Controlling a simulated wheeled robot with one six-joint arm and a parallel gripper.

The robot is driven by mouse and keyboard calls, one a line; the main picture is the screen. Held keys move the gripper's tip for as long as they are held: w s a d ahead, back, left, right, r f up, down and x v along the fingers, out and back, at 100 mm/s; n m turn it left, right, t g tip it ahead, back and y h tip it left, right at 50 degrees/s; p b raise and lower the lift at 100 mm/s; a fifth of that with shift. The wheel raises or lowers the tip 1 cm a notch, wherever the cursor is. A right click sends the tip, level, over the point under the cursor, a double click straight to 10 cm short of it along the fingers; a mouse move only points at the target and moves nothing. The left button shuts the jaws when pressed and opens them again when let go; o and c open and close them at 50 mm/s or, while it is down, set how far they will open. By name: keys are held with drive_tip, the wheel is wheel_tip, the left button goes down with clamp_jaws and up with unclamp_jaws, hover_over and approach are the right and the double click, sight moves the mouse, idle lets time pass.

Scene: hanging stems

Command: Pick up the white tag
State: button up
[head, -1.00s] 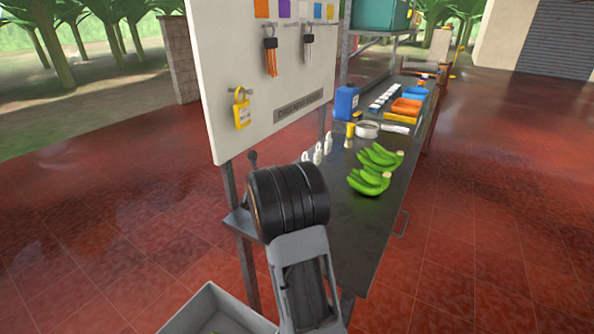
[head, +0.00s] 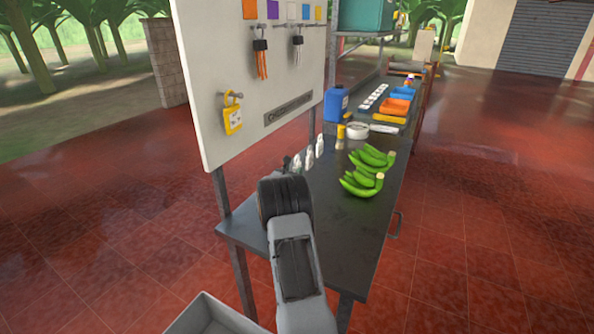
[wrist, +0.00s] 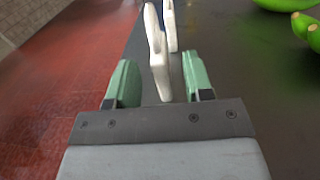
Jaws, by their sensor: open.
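Several white tags stand upright in a row along the left edge of the dark bench (head: 345,232). The nearest white tag (head: 296,164) stands just beyond my arm's end in the head view. In the wrist view the nearest white tag (wrist: 157,56) rises upright, its lower end between my finger tips, with dark gaps on both sides. A second white tag (wrist: 170,22) stands behind it. My gripper (wrist: 162,80) is open, with green fingers left and right of the nearest tag. In the head view my arm hides the fingers.
Green bananas (head: 362,183) lie right of the tags. A blue jug (head: 336,104), a tape roll (head: 357,131) and orange trays (head: 395,107) stand farther back. A pale board (head: 250,80) with a yellow padlock tag (head: 232,119) rises at left. A grey bin (head: 205,318) sits below.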

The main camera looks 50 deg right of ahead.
sight(296, 166)
drive_tip(key=shift+w+d+r, duration=0.15)
drive_tip(key=shift+w+d, duration=0.05)
drive_tip(key=shift+d, duration=0.3)
drive_tip(key=shift+p+x, duration=0.9)
drive_tip(key=shift+x, duration=1.25)
drive_tip(key=shift+w, duration=0.1)
drive_tip(key=shift+c, duration=0.5)
clamp_jaws()
